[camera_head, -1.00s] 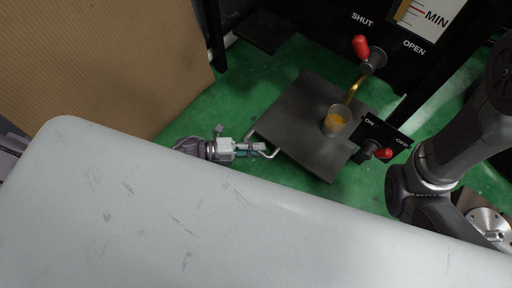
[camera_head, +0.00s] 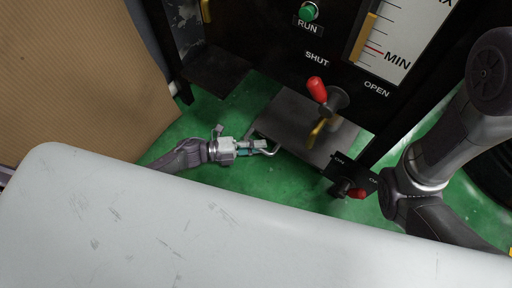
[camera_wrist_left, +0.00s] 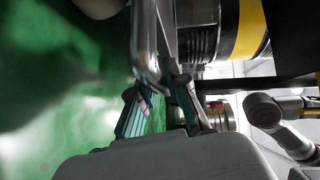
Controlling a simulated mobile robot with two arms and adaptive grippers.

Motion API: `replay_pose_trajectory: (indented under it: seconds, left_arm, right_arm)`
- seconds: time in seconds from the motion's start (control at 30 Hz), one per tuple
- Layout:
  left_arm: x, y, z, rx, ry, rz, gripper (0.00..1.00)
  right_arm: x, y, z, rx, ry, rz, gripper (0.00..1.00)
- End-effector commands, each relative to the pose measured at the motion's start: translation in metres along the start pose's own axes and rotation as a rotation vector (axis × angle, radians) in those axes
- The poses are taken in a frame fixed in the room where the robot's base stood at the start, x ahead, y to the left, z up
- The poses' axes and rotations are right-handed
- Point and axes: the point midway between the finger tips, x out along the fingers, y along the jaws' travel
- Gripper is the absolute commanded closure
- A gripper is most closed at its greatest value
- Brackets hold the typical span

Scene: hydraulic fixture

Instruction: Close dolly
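The dolly is a dark flat plate (camera_head: 284,117) low on the green floor, partly under the black machine. Its thin metal handle (camera_head: 271,151) sticks out at the near left side. My left gripper (camera_head: 258,146) is at this handle. In the left wrist view the handle bar (camera_wrist_left: 147,45) runs down between the two teal-padded fingertips (camera_wrist_left: 158,90), which look closed around it. The cup on the plate is mostly hidden behind the red-handled valve (camera_head: 325,95). My right arm comes in at the right, but its gripper is out of view.
The black machine (camera_head: 250,40) stands at the back with a MIN gauge (camera_head: 395,40) and a green RUN button (camera_head: 308,11). A red ON/OFF switch (camera_head: 355,192) sits low at its front. A cardboard-coloured panel (camera_head: 80,80) is at left. Green floor (camera_head: 215,185) is free near the handle.

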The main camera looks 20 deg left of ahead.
Motion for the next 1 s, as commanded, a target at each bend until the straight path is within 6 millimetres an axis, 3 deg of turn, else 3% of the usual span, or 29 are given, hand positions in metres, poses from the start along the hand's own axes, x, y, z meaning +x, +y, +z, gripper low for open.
replay_pose_trajectory:
  seconds: [0.03,0.17,0.57,1.0]
  left_arm:
    - [-0.002,0.001,0.001,0.000,-0.005,0.003,0.82]
    - [-0.002,0.001,0.001,0.000,-0.003,0.003,0.60]
    - [-0.007,0.001,0.000,0.000,-0.001,0.003,0.59]
    - [-0.092,0.002,0.000,-0.001,-0.003,0.005,0.59]
  right_arm:
    - [0.000,0.000,0.000,0.000,0.000,0.000,1.00]
    - [0.000,0.000,0.000,0.001,0.000,0.000,1.00]
    - [-0.001,0.000,0.003,0.002,-0.006,0.003,1.00]
    - [0.000,0.000,0.002,0.001,-0.003,0.001,1.00]
